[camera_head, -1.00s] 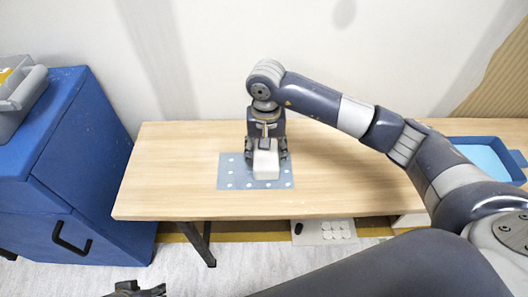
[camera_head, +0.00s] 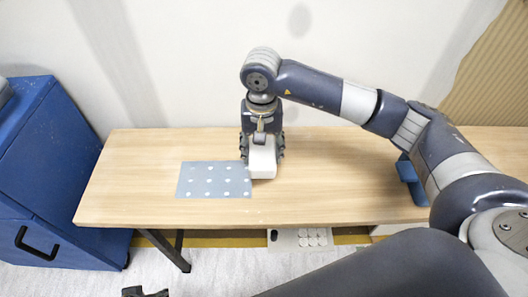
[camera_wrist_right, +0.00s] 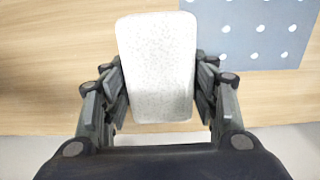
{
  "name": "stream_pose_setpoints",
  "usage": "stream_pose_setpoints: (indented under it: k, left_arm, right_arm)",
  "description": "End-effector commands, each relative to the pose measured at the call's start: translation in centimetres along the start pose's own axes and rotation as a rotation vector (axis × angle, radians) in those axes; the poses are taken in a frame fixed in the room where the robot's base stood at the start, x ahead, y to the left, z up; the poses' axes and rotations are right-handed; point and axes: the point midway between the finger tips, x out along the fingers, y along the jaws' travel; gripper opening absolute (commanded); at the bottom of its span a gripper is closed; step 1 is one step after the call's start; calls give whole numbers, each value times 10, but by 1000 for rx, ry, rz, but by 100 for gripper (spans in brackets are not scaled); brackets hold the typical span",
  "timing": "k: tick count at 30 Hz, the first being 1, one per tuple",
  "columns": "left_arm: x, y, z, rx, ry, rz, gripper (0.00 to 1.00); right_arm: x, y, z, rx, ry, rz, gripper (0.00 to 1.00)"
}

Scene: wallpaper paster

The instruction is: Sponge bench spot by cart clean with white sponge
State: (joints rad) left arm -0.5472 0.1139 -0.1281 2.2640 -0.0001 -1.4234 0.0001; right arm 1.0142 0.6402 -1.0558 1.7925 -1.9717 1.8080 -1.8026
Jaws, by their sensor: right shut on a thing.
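The white sponge (camera_head: 262,160) is held in my right gripper (camera_head: 262,150), low over the wooden bench (camera_head: 330,195) or touching it; I cannot tell which. In the right wrist view the pale, speckled sponge (camera_wrist_right: 157,65) sits between the two fingers. A blue-grey rectangular patch with rows of white dots (camera_head: 214,180) lies on the bench just left of the sponge. It also shows at the upper right of the wrist view (camera_wrist_right: 255,30). A dark tip at the bottom edge (camera_head: 145,292) appears to be my left gripper; its jaws are unclear.
A blue cart (camera_head: 45,170) with a black handle stands left of the bench. A blue tray (camera_head: 410,180) on the bench is mostly hidden behind my right arm. A white sheet with round pieces (camera_head: 303,239) is below the bench. Bare bench lies right of the sponge.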

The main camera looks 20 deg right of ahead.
Motion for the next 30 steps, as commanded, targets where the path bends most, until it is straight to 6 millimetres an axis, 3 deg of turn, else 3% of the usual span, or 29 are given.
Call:
stream_pose_setpoints:
  k: [12,21,22,24,30]
  left_arm:
    - [57,3,15,6,-32,6,42]
    - [62,4,16,7,-32,6,42]
    - [62,4,16,7,-32,6,42]
    - [62,4,16,7,-32,6,42]
    - [62,4,16,7,-32,6,42]
  right_arm:
    - [-33,-2,3,11,1,0,25]
    - [-34,-2,4,13,0,0,25]
    - [-34,-2,3,13,0,0,47]
    - [-34,-2,3,13,0,0,32]
    - [-34,-2,3,13,0,-1,29]
